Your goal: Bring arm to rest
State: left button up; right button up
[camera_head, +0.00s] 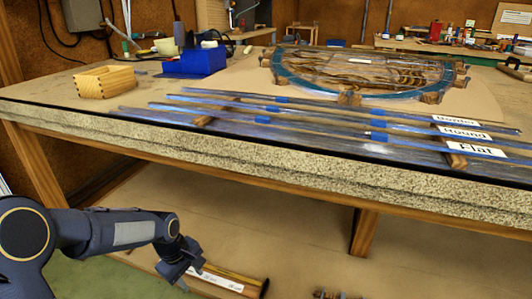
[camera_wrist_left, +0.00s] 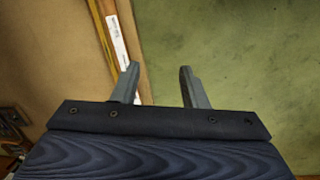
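My left arm comes in at the lower left of the head view, below the level of the tabletop. Its gripper (camera_head: 186,277) hangs low in front of the bench, near the lower shelf. In the left wrist view the two fingers of the left gripper (camera_wrist_left: 158,85) stand apart with nothing between them, and green floor shows behind. My right arm and right gripper are in neither view.
The workbench (camera_head: 200,140) has a thick front edge above my left arm. On it lie metal strips (camera_head: 300,115), a round leaded panel (camera_head: 365,70), a wooden box (camera_head: 104,81) and a blue bin (camera_head: 195,62). A labelled tube (camera_head: 235,280) lies on the lower shelf (camera_head: 300,225).

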pick_arm(q)
jog(key=s+a+r+m+t, duration=0.1)
jog(key=s+a+r+m, duration=0.1)
jog(key=s+r, duration=0.4)
jog(key=s+d+r+m+t+h, duration=0.15)
jog(key=s+r+m, duration=0.25)
jog(key=s, duration=0.5)
jog(key=s+r+m+t+h, duration=0.1)
jog(key=s+r+m+t, duration=0.3)
jog(key=s, duration=0.6)
notch_tip(320, 180, up, 34)
jog(key=g+p, duration=0.2)
jog(key=p, duration=3.2)
jog(key=shift+r+n, duration=0.25)
jog(key=shift+n, duration=0.05)
jog(key=shift+d+y, duration=0.1)
jog(key=shift+y, duration=0.15)
